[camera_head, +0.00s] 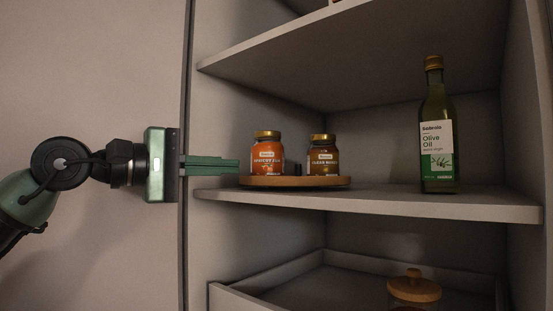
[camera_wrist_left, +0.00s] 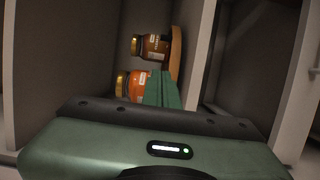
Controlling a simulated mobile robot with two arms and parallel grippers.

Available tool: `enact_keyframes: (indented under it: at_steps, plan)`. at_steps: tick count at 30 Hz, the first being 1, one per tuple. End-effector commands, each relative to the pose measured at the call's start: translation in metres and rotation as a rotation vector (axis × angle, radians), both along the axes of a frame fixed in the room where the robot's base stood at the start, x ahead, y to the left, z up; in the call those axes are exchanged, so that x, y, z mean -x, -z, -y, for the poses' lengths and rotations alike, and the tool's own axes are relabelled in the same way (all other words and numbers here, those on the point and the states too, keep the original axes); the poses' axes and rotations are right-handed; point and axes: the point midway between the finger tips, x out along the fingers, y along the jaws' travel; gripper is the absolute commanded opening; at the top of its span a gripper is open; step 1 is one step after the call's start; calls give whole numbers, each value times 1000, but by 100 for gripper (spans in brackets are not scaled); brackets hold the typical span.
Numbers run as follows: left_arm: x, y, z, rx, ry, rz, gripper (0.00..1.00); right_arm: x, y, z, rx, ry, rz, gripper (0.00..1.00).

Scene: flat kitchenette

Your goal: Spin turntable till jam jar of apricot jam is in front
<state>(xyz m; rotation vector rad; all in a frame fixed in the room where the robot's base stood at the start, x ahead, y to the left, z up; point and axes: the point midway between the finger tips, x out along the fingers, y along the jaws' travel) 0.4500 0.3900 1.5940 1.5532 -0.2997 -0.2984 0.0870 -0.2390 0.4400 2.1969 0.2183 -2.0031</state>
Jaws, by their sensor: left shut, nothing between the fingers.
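A round wooden turntable (camera_head: 295,182) sits on the middle shelf of the cabinet. An orange jar with a gold lid (camera_head: 267,155), its label seeming to read apricot, stands on its left front part. A brown jar (camera_head: 322,157) stands on its right part. My left gripper (camera_head: 238,166) comes in from the left, its green fingers shut and empty, tips close to the turntable's left edge and the orange jar; I cannot tell if they touch. In the left wrist view the turntable (camera_wrist_left: 176,52), orange jar (camera_wrist_left: 122,84) and brown jar (camera_wrist_left: 150,46) appear sideways beyond the fingers. My right gripper is not in view.
An olive oil bottle (camera_head: 438,130) stands on the right of the same shelf (camera_head: 400,203). The cabinet's left side edge (camera_head: 186,240) is close to my left gripper. A lidded jar (camera_head: 414,288) is in the lower drawer. Shelf space between turntable and bottle is clear.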

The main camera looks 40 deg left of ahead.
Motion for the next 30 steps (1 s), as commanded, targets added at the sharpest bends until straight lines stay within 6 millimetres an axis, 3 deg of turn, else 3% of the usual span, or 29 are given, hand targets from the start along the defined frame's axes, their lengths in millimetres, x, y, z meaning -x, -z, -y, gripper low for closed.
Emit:
enact_keyframes:
  at_steps: [1, 9, 18, 30]
  plan:
    - [-11, -5, 5, -2, 0, -9, 0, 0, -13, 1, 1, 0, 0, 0]
    - [-63, -3, 26, -2, 1, -9, 0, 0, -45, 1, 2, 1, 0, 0]
    - [-75, -1, 58, -1, 0, -2, 0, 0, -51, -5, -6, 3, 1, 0]
    - [-76, 0, 61, 3, 1, -1, 0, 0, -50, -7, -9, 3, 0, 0]
